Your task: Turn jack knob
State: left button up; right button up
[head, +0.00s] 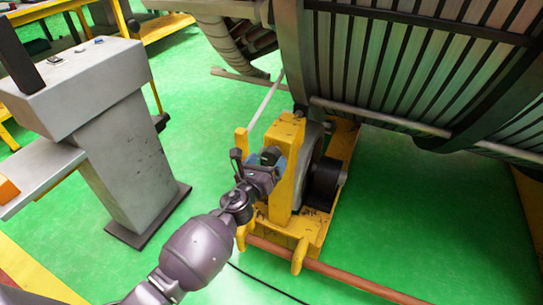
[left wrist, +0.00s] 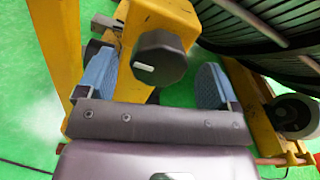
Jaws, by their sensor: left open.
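The jack knob (left wrist: 160,58) is a dark round knob with a white mark, on the face of a yellow jack (left wrist: 150,15). In the left wrist view it sits between the two blue-padded fingers of my left gripper (left wrist: 152,83), with a gap on each side. In the head view the yellow jack (head: 289,165) stands under the large stator, and my left gripper (head: 263,168) is at its left face. There the gripper mostly hides the knob. My left gripper is open. My right gripper is not in view.
The large ribbed stator (head: 400,60) hangs over the jack at the upper right. A grey console (head: 125,150) stands at the left. A brownish pipe (head: 345,275) runs along the jack's base. Green floor is free at the lower right.

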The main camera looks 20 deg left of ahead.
aim_at(269, 159)
pick_arm(q)
jog(key=shift+w+f, duration=0.1)
jog(key=shift+w, duration=1.45)
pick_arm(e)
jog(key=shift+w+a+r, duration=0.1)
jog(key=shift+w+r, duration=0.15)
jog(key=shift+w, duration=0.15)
pick_arm(q)
jog(key=shift+c, duration=0.2)
jog(key=c, duration=0.9)
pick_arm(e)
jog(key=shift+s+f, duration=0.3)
